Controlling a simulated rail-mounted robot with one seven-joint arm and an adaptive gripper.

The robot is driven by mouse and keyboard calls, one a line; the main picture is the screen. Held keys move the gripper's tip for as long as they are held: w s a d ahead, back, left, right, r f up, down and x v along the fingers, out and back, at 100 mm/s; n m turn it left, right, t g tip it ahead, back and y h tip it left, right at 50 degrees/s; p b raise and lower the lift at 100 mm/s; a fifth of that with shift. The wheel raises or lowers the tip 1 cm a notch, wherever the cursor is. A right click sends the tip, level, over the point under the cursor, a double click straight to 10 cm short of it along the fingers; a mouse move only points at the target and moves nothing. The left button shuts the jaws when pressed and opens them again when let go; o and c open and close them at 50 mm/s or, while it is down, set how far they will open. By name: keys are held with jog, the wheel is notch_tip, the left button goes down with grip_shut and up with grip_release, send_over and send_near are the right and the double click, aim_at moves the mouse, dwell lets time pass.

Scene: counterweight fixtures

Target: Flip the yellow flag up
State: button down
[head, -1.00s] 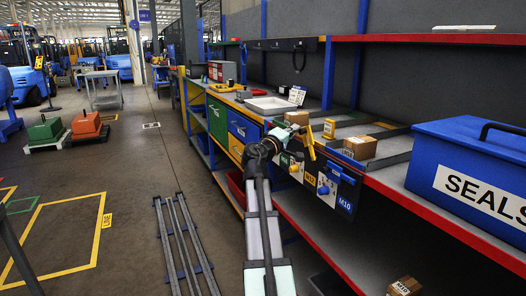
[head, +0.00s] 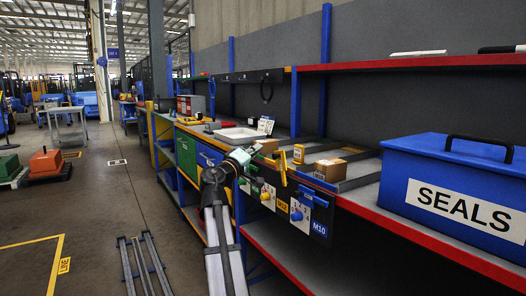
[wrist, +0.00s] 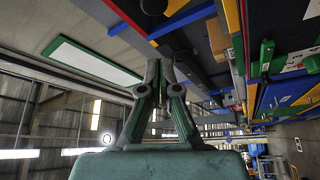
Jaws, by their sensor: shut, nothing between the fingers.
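A yellow bar-shaped flag (head: 283,171) stands about upright at the front of the dark fixture panel, above the yellow label (head: 282,202). A round yellow knob (head: 265,196) is on the panel to its lower left. My gripper (head: 254,150) is left of the flag in the head view, apart from it as far as I can tell; its fingertips are small there. In the wrist view my gripper (wrist: 161,68) has its fingers together with nothing between them. I cannot single out the flag in the wrist view.
Right of the flag are a blue flag (head: 312,196), a blue knob (head: 297,215) and the M10 label (head: 319,228). A cardboard box (head: 325,169) sits on the bench behind. A blue SEALS box (head: 455,190) stands at right. The floor aisle at left has free room.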

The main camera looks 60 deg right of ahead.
jog(key=p+v, duration=0.1)
jog(key=v, duration=0.6)
jog(key=shift+s+a, duration=0.15)
jog(key=shift+a, duration=0.25)
